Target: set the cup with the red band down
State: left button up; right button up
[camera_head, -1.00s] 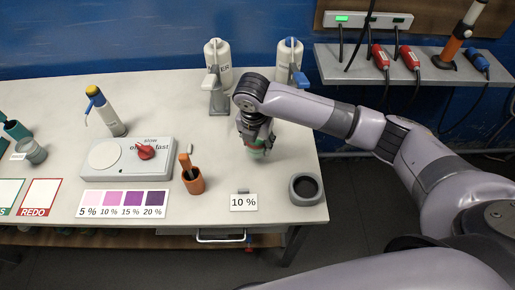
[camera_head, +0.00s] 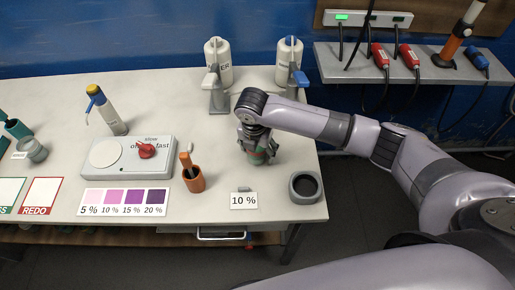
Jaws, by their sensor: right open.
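My right gripper (camera_head: 257,144) points down over the right part of the white table, behind the 10 % card. It is open around a small cup (camera_head: 258,158) with green and a little red showing below the fingers. The cup is upright and its base looks to be on the tabletop. The fingers hide its upper part, and its band is too small to make out clearly. My left gripper is out of view.
A dark round-topped grey holder (camera_head: 305,187) and the 10 % card (camera_head: 243,201) stand in front of the cup. An orange pot (camera_head: 193,179) and a stirrer plate (camera_head: 128,158) are to the left. Two dispenser bottles (camera_head: 218,63) (camera_head: 289,62) stand behind.

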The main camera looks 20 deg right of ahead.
notch_tip(320, 180, up, 12)
jog(key=s+a+b, duration=0.1)
jog(key=shift+s, duration=0.2)
dwell(0.4)
jog(key=shift+a, duration=0.1)
dwell(0.3)
